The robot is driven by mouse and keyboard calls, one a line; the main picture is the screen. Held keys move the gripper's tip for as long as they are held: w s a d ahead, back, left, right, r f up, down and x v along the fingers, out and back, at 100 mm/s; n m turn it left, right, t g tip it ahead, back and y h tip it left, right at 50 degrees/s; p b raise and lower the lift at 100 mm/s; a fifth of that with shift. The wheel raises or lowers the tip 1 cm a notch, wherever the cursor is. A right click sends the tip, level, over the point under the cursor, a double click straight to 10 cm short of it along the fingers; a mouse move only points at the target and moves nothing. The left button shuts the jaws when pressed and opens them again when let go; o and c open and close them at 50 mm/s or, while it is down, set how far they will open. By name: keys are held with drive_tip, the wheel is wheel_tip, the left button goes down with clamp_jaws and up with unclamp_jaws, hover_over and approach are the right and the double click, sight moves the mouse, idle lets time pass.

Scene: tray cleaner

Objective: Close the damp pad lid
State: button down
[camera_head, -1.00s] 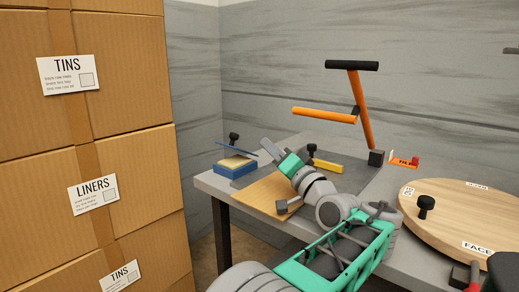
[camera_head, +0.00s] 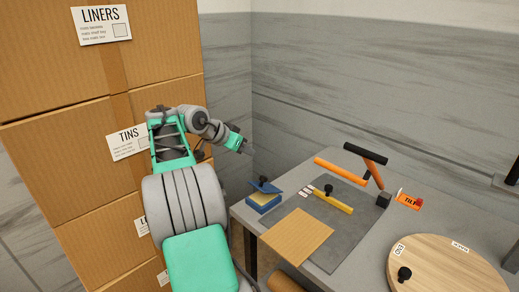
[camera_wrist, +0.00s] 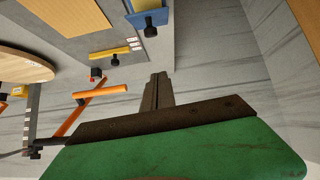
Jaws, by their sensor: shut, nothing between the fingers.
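The damp pad box (camera_head: 263,205) is a small blue box with a yellow pad (camera_head: 262,198) showing inside, at the left edge of the table. Its blue lid (camera_head: 268,186) stands tilted open above the pad, with a black knob (camera_head: 263,180) on it. In the wrist view the blue of the box and lid (camera_wrist: 146,20) shows at the top edge, with the knob (camera_wrist: 150,31) below it. My gripper (camera_head: 249,149) is shut and empty, above and slightly left of the box, apart from it. Its fingers also show in the wrist view (camera_wrist: 158,78).
A yellow squeegee-like bar (camera_head: 333,202) lies on a grey mat (camera_head: 345,228) beside a wooden board (camera_head: 297,237). An orange-handled frame (camera_head: 340,170) stands behind. A round wooden disc (camera_head: 450,270) is at right. Stacked cartons (camera_head: 60,170) stand at left.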

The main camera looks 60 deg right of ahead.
hover_over(261, 177)
drive_tip(key=d, duration=0.1)
wheel_tip(261, 177, down, 6)
drive_tip(key=shift+d+f, duration=0.15)
drive_tip(key=f, duration=0.1)
drive_tip(key=a+f+p, duration=0.1)
drive_tip(key=f, duration=0.1)
drive_tip(key=shift+w+f, duration=0.1)
drive_tip(key=shift+f, duration=0.1)
drive_tip(key=shift+a+f, duration=0.1)
drive_tip(key=shift+f, duration=0.3)
